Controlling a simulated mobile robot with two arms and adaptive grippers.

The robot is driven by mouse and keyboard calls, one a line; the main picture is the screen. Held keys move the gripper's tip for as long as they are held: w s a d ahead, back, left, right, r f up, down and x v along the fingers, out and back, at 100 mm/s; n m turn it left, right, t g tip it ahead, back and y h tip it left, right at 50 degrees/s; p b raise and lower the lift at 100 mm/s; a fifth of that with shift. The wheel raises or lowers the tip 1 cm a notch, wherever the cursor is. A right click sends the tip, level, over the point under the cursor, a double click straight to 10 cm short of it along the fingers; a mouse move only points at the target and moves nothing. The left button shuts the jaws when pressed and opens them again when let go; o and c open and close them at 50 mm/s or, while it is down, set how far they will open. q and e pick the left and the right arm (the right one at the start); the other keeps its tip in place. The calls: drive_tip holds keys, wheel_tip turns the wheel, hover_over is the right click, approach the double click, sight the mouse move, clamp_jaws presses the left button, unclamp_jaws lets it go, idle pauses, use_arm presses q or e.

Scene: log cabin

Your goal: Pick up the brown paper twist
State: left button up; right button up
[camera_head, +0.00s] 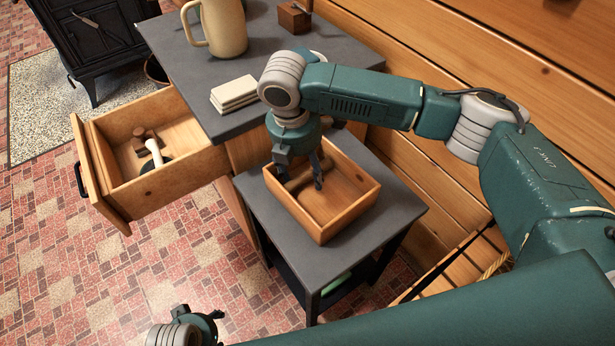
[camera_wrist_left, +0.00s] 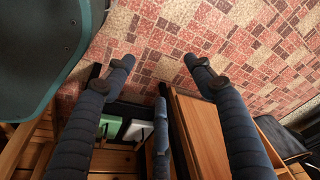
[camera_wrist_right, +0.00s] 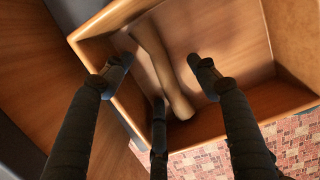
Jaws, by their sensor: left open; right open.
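The brown paper twist (camera_wrist_right: 162,68) lies on the floor of an open wooden box (camera_head: 353,208). It is long and tan-brown; in the head view my right gripper partly hides it (camera_head: 299,182). My right gripper (camera_head: 301,176) points down over the box, open, with its fingers spread. In the right wrist view, the fingertips (camera_wrist_right: 160,72) appear on either side of the twist, with nothing held. Whether they touch it is unclear. My left gripper (camera_wrist_left: 160,64) is open and empty in the left wrist view, away from the box. Only part of the left hand shows at the head view's bottom edge.
The box stands on a small dark side table (camera_head: 385,218). A taller dark-topped cabinet (camera_head: 190,66) beside it holds a beige jug (camera_head: 226,30), a pale block stack (camera_head: 234,93) and a small wooden block (camera_head: 294,17). Its open drawer (camera_head: 112,128) juts left. Plank wall at right.

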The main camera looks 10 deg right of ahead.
drive_tip(key=c, duration=1)
drive_tip(key=shift+o, duration=0.2)
